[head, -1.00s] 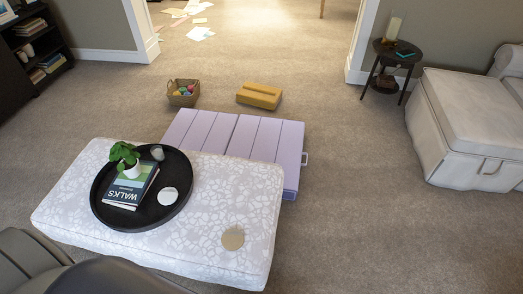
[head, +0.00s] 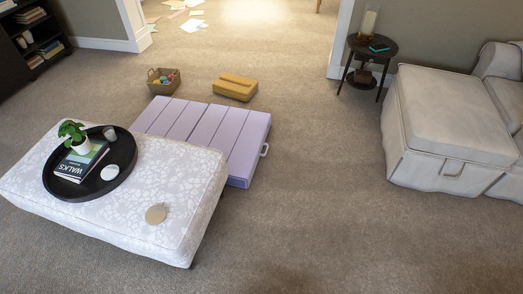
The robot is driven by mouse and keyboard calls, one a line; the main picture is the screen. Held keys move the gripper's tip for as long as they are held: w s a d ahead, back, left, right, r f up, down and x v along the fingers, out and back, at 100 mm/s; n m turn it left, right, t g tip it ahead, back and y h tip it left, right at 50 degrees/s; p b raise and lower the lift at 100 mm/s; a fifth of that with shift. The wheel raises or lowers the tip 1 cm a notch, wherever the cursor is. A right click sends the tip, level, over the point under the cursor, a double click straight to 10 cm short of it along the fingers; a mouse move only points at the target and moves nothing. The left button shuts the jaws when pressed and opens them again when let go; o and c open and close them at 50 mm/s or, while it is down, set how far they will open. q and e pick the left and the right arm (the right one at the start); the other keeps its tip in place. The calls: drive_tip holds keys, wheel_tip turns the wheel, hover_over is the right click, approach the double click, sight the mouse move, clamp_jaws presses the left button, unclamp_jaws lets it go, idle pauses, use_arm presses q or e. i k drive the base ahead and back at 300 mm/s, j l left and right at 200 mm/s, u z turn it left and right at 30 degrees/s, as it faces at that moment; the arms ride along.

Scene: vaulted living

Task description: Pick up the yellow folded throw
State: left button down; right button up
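The yellow folded throw (head: 235,87) looks like a thick mustard block with a band or groove along its top. It lies on the carpet behind the lilac slatted chest (head: 206,130), close to the chest's far edge. Nothing hides its top. Neither of my grippers shows in the head view.
A patterned ottoman (head: 135,215) with a black tray (head: 108,187) stands in front of the lilac chest. A wicker basket (head: 164,84) sits left of the throw. A round side table (head: 369,64) and a pale sofa (head: 450,120) stand right. Carpet (head: 320,170) between chest and sofa is clear.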

sight(239, 87)
drive_tip(key=i+l+z, duration=0.3)
drive_tip(key=i, duration=0.3)
drive_tip(key=i+l+z, duration=0.25)
drive_tip(key=i, duration=0.4)
drive_tip(key=i+z, duration=0.3)
drive_tip(key=i, duration=0.4)
